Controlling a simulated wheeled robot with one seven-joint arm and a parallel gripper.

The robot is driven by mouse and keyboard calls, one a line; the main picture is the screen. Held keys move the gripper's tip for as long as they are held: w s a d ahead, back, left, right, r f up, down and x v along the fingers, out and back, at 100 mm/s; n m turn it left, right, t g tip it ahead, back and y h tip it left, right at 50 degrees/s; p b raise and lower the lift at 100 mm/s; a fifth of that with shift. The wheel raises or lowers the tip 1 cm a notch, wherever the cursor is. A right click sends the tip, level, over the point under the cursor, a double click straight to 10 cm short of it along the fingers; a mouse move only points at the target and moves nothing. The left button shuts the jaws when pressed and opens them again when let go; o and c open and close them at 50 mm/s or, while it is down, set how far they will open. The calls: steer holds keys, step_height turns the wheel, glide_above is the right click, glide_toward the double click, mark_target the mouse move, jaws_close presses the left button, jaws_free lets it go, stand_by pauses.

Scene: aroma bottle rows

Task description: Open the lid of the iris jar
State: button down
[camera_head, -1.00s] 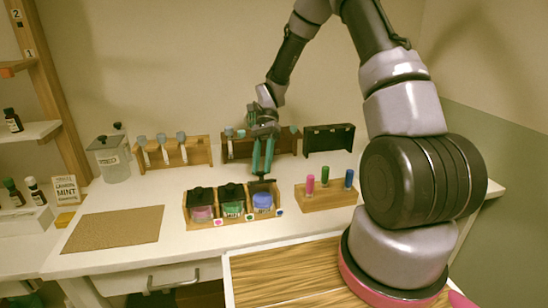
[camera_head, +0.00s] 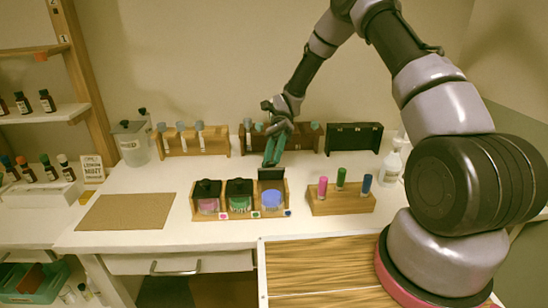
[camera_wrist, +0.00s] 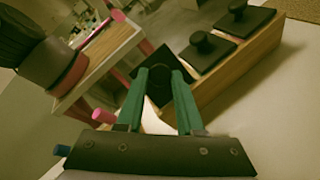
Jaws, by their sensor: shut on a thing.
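A wooden holder (camera_head: 223,213) carries three jars side by side. The right jar, blue-filled (camera_head: 271,198), is uncovered at the top; I take it as the iris jar, though its label is too small to read. In the wrist view, my gripper (camera_wrist: 159,84) is shut on the round knob of the black lid (camera_wrist: 184,107). The pink jar (camera_head: 208,206) and the green jar (camera_head: 239,204) have black knobbed lids shut.
A wooden block with pink, green and blue vials (camera_head: 342,203) stands to the right. Racks (camera_head: 194,143) and a black stand (camera_head: 354,138) line the back. A cork mat (camera_head: 127,211) lies left. A white pump bottle (camera_head: 391,164) is near my arm.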

steer(key=c, duration=0.5)
jaws_free()
step_height(320, 180, up, 10)
stand_by(0.3)
